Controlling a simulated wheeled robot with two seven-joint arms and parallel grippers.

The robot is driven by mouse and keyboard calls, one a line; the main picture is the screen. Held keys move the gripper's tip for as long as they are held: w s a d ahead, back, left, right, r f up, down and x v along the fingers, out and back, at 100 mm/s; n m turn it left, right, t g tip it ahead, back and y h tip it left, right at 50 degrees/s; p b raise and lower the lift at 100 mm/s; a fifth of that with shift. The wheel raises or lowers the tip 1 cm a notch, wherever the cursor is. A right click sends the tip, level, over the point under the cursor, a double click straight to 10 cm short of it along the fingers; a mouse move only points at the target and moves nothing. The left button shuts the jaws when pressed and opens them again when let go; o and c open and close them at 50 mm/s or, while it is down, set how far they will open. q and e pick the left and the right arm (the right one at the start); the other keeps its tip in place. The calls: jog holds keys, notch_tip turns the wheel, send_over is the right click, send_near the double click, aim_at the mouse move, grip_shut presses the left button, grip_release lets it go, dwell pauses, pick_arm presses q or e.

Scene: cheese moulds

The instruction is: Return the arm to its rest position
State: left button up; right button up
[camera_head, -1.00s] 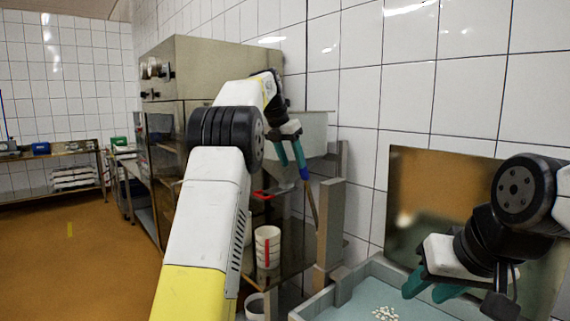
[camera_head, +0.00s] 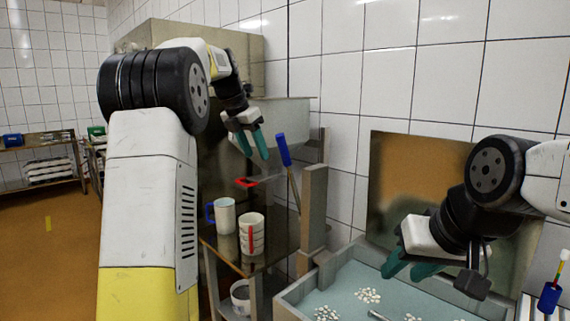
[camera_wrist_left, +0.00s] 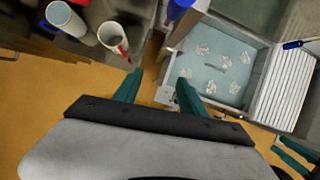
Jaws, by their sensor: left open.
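My left arm comes in from the left, and its gripper (camera_head: 254,148) hangs in the air, open and empty, its teal fingers pointing down. A blue-handled tool (camera_head: 283,149) stands tilted just right of its fingertips, apart from them. In the left wrist view the left gripper (camera_wrist_left: 158,85) has its two fingers spread, with nothing between them. My right gripper (camera_head: 408,264) is over the basin at the right, with no object visible in it; its fingers look apart in the left wrist view (camera_wrist_left: 298,152).
A light blue basin (camera_head: 290,297) holds several small white heaps. A blue-handled mug (camera_head: 225,216) and a red-handled mug (camera_head: 252,236) stand on the dark shelf to its left. A grey post (camera_head: 314,205) rises between them. A red-handled item (camera_head: 246,182) lies higher up.

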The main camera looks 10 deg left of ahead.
pick_arm(q)
jog(key=s+d+f+m, duration=0.1)
jog(key=s+f+m, duration=0.3)
jog(key=s+m, duration=0.6)
jog(key=s+d+f+m+t, duration=0.1)
jog(key=s+f+m, duration=0.3)
jog(key=s+m, duration=0.6)
jog(key=s+d+f+m+t, duration=0.1)
jog(key=s+d+f+m, duration=0.1)
jog(key=s+m, duration=0.8)
jog(key=s+f, duration=0.1)
jog(key=s, duration=0.3)
jog(key=shift+d+f+y, duration=0.4)
dwell(4.2)
